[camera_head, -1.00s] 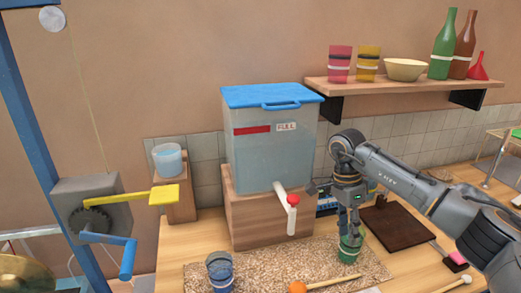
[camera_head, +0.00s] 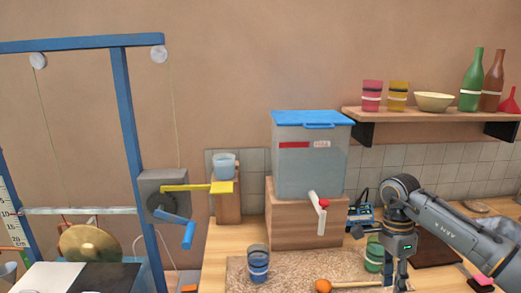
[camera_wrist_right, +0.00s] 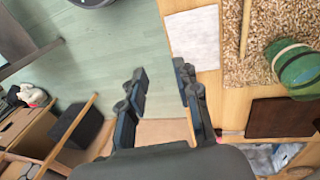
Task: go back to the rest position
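My right gripper shows in the wrist view (camera_wrist_right: 160,90) with its two fingers apart and nothing between them. The floor and the table's front edge lie below it. In the head view my right arm comes in from the right, and its fingertips are cut off at the bottom edge. The green cup (camera_head: 373,252) stands on the speckled mat (camera_head: 240,271), just left of my right wrist and apart from it. The cup also shows at the right of the wrist view (camera_wrist_right: 294,70). My left gripper is not in view.
A blue cup (camera_head: 258,264) and an orange-headed mallet (camera_head: 323,286) are on the mat. A water tank (camera_head: 308,165) with a tap stands on a wooden block (camera_head: 290,225). A blue frame (camera_head: 128,130) with a crank and gong (camera_head: 88,246) is at left. A shelf (camera_head: 430,117) hangs at right.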

